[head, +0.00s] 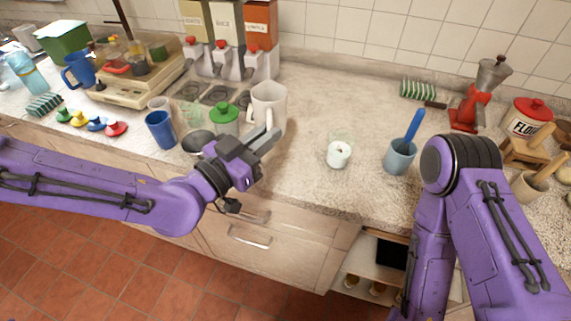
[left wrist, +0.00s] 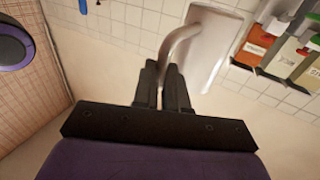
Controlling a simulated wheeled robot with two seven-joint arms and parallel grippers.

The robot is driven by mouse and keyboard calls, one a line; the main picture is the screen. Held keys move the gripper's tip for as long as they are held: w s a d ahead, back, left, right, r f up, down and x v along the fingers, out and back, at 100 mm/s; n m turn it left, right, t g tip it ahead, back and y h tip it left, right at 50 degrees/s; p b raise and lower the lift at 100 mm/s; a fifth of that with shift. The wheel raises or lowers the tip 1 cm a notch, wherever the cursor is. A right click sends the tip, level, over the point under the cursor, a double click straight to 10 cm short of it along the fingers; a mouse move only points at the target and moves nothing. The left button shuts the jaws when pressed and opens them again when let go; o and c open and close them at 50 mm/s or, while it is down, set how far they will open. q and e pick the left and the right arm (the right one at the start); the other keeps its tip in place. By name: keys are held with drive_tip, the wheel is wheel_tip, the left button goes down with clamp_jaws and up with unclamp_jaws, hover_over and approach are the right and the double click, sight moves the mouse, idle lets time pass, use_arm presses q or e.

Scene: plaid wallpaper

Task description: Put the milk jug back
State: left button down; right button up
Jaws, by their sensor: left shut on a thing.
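The milk jug (head: 270,98) is a pale, off-white jug standing roughly upright over the counter, in front of the dispensers. My left gripper (head: 268,137) is shut on its handle. In the left wrist view the jug (left wrist: 212,45) shows beyond the fingers, and its curved handle runs down between the two dark fingertips of the left gripper (left wrist: 167,75). I cannot tell whether the jug's base touches the counter. My right arm shows at the right of the head view, but its gripper is not visible.
A green-lidded jar (head: 224,120) and a blue cup (head: 160,130) stand left of the jug. Dispensers (head: 226,50) stand behind it. A small white pot (head: 338,154) and a grey-blue cup (head: 400,157) with a blue utensil are to the right. The counter between jug and pot is clear.

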use_arm(q)
drive_tip(key=w+b, duration=0.1)
drive_tip(key=d+f+b, duration=0.1)
drive_tip(key=shift+w+d+f+b, duration=0.1)
drive_tip(key=shift+w+d+b, duration=0.1)
drive_tip(key=shift+w+b, duration=0.15)
drive_tip(key=w+f+b, duration=0.1)
drive_tip(key=f+b, duration=0.1)
drive_tip(key=f, duration=0.1)
drive_tip(key=w+d+f+b, duration=0.1)
drive_tip(key=w+f+b, duration=0.1)
drive_tip(key=f+b, duration=0.1)
drive_tip(key=w+d+f+b, duration=0.1)
drive_tip(key=f+b, duration=0.1)
drive_tip(key=f, duration=0.1)
drive_tip(key=shift+w+d, duration=0.2)
drive_tip(key=shift+w, duration=0.1)
drive_tip(key=shift+r, duration=0.15)
drive_tip(key=c, duration=1.2)
unclamp_jaws()
drive_tip(key=shift+o, duration=0.2)
